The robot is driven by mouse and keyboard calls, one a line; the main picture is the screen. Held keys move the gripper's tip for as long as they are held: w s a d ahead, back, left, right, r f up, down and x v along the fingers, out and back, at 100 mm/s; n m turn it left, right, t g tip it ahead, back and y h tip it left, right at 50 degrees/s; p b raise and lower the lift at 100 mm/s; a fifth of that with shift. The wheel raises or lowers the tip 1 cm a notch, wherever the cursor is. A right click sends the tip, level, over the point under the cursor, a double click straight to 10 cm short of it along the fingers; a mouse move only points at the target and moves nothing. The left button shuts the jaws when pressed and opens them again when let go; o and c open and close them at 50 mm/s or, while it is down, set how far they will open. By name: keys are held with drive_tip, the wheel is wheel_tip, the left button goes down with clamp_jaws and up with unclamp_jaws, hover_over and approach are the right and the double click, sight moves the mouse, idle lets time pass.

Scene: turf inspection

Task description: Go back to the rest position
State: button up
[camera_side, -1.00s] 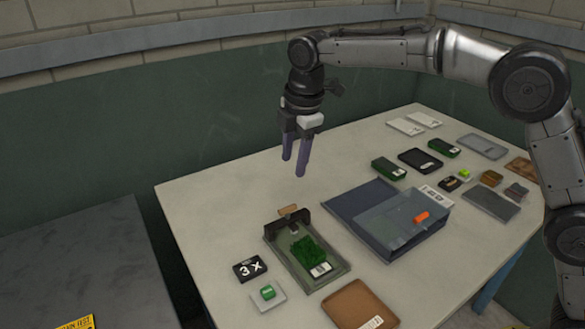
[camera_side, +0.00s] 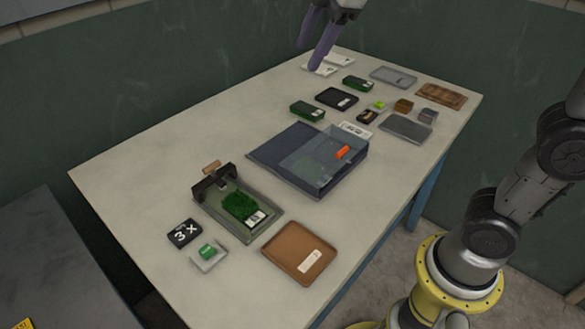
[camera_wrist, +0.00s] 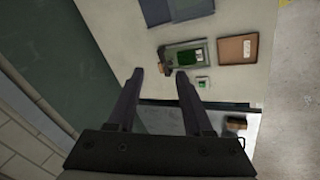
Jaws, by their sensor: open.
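My gripper (camera_side: 309,58) is at the top edge of the side view, its two purple fingers apart and pointing down. It looks empty and appears high above the table (camera_side: 150,180); its height is hard to judge. In the wrist view my gripper (camera_wrist: 159,73) shows both fingers spread with nothing between them. Below it lies a grey tray (camera_side: 266,226) with a green turf piece (camera_side: 240,206) and a dark clamp-like bracket (camera_side: 214,180). The tray also shows in the wrist view (camera_wrist: 209,63).
A blue box (camera_side: 280,150) with an orange piece (camera_side: 343,152) stands mid-table. A brown tray (camera_side: 275,255), a black "3 X" block (camera_side: 184,233) and a white dish with a green cube (camera_side: 207,251) lie nearer. Several small trays and blocks fill the far end. The table's left side is clear.

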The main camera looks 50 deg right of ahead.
drive_tip(key=s+d+f+m+t, duration=0.1)
drive_tip(key=s+d+f+m, duration=0.15)
drive_tip(key=s, duration=0.45)
drive_tip(key=s+d+f+m, duration=0.1)
drive_tip(key=s+f+m, duration=0.1)
drive_tip(key=s+m, duration=0.35)
drive_tip(key=s+f+m, duration=0.5)
drive_tip(key=s+f, duration=0.2)
drive_tip(key=f, duration=0.2)
drive_tip(key=shift+d, duration=0.3)
